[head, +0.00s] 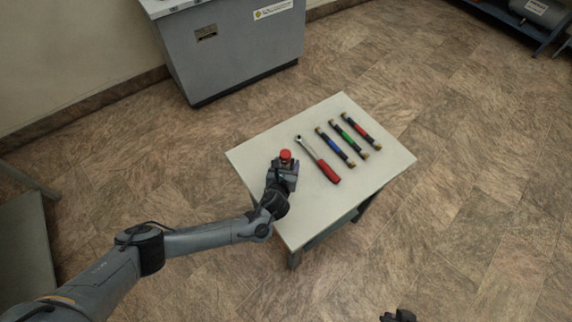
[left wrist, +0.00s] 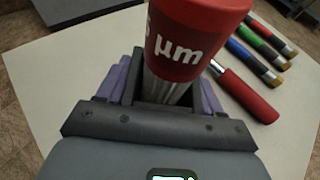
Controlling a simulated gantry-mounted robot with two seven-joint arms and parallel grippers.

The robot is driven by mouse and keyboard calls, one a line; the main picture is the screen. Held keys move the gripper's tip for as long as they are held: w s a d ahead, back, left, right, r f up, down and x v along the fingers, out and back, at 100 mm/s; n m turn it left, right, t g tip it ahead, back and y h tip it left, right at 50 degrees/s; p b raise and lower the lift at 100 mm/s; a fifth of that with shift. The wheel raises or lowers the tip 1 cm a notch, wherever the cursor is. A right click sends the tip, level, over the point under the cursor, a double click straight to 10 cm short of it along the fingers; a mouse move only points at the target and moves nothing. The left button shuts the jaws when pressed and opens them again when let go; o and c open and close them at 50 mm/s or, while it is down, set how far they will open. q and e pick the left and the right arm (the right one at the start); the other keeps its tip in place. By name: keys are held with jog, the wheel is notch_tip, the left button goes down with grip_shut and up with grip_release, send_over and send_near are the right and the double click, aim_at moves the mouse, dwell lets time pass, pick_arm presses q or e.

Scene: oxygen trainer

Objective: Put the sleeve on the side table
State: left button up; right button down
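The sleeve (left wrist: 172,88) is a ribbed metal cylinder with a red cap marked "µm"; its red top also shows in the head view (head: 286,155). My left gripper (head: 284,172) is over the left part of the pale side table (head: 258,154). In the left wrist view its fingers (left wrist: 166,92) lie close along both sides of the metal body and appear shut on it. The sleeve's lower end is hidden, so I cannot tell whether it touches the table. My right gripper (head: 398,316) is only partly visible at the bottom edge, away from the table.
A red-handled ratchet wrench (head: 318,160) lies right of the sleeve. Blue (head: 335,147), green (head: 348,136) and red (head: 361,129) banded rods lie beyond it. The table's front right is bare. A grey cabinet (head: 235,50) stands behind.

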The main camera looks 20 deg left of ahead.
pick_arm(q)
jog(key=o, duration=0.4)
jog(key=shift+c, duration=0.2)
jog(key=shift+r, duration=0.15)
jog(key=s+d+r+n+g+h+p, duration=0.25)
jog(key=s+d+n, duration=0.25)
jog(key=s+n, duration=0.45)
jog(key=s+d+r+n+g+h+p, duration=0.1)
jog(key=s+d+r+n+g+p, duration=0.15)
jog(key=s+d+n+g, duration=0.7)
jog(key=s+a+r+n+t, duration=0.1)
jog(key=s+a+r+n, duration=0.2)
jog(key=s+a+n, duration=0.3)
jog(key=s+a+r+n+t, duration=0.1)
jog(key=s+a+r+n, duration=0.2)
jog(key=s+a+n, duration=0.4)
jog(key=s+a+y, duration=0.1)
jog(key=s+a, duration=0.2)
jog(key=a, duration=0.2)
jog(key=shift+a+b, duration=0.2)
jog(key=shift+b, duration=0.2)
